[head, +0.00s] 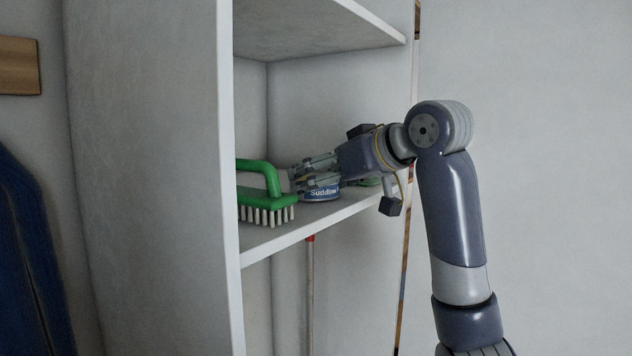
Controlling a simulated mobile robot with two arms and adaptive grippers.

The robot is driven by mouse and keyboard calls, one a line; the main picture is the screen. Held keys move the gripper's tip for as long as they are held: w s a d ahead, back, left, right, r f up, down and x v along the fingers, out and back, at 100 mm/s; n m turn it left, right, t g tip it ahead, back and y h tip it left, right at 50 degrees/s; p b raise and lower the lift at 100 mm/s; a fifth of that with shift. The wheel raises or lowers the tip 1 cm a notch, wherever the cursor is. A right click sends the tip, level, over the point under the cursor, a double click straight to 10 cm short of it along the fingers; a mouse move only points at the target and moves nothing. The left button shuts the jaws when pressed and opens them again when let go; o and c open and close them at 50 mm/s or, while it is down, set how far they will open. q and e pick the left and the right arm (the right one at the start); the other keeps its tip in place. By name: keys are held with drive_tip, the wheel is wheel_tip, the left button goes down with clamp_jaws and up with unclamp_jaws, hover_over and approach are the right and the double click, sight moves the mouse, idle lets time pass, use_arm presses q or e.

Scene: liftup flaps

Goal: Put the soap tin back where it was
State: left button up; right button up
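The soap tin (322,194) is a low blue tin with white lettering that starts "Suddl". It is on or just above the shelf board (318,222) inside the white cabinet, right of a green brush. My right gripper (306,178) reaches in from the right, with its fingers over and in front of the tin. The fingers hide the tin's top and left part. I cannot tell whether they grip it. My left gripper is not in view.
The green scrubbing brush (262,190) with pale bristles sits close left of my fingers. A small green thing (368,182) shows partly behind my gripper. The cabinet's side panel (150,180) and upper shelf (320,30) bound the space. A red-topped pole (310,290) stands below.

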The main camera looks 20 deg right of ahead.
drive_tip(key=shift+f, duration=0.1)
drive_tip(key=o, duration=1.3)
drive_tip(key=b+v, duration=0.2)
drive_tip(key=v, duration=1)
drive_tip(key=shift+d, duration=0.1)
